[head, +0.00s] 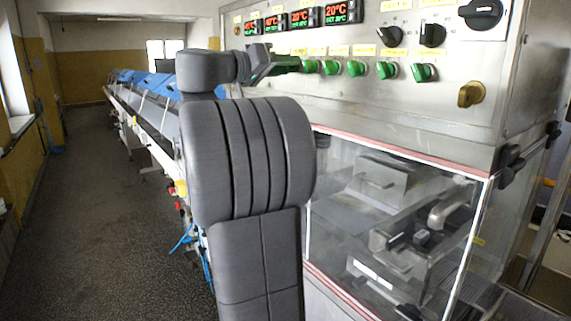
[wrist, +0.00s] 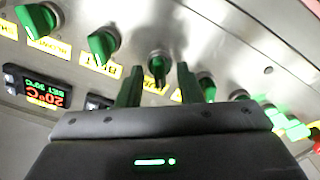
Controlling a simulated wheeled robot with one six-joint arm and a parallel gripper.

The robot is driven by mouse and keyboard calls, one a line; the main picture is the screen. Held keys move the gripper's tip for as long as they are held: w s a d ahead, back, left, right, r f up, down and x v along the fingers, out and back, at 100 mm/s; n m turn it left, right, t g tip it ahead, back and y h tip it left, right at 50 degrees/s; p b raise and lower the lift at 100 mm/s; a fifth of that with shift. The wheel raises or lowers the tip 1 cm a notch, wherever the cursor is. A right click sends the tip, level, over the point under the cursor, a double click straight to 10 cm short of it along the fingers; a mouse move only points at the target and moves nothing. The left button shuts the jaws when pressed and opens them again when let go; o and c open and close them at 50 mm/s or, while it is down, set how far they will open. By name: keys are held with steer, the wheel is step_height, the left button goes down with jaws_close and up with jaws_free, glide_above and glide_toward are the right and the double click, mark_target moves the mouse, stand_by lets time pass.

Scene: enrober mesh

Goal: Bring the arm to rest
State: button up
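My gripper (head: 268,62) is raised in front of the machine's control panel (head: 455,90), at the left end of a row of green knobs (head: 356,68). In the wrist view its two dark fingers (wrist: 159,78) stand apart, with one green knob (wrist: 158,66) showing in the gap between them. I see nothing held. Whether the fingers touch that knob or stop short of it, I cannot tell. In the head view my arm hides the panel's lower left part.
Red and green temperature displays (head: 343,12) and black knobs (head: 432,34) sit above the green ones. A clear-windowed enclosure (head: 395,225) is below the panel. A long conveyor (head: 150,145) with blue covers runs back at left. The floor (head: 95,220) at far left is clear.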

steer(key=b+v, duration=0.3)
steer(key=v, duration=1.1)
steer(key=p+x, duration=0.3)
steer(key=x, duration=1.1)
steer(key=s+a+m, duration=0.1)
steer(key=m, duration=0.3)
steer(key=s+a+m+p, duration=0.1)
steer(key=m, duration=0.3)
steer(key=s+a+m+p, duration=0.1)
steer(key=a+m, duration=0.1)
steer(key=m, duration=0.2)
steer(key=shift+s, duration=0.1)
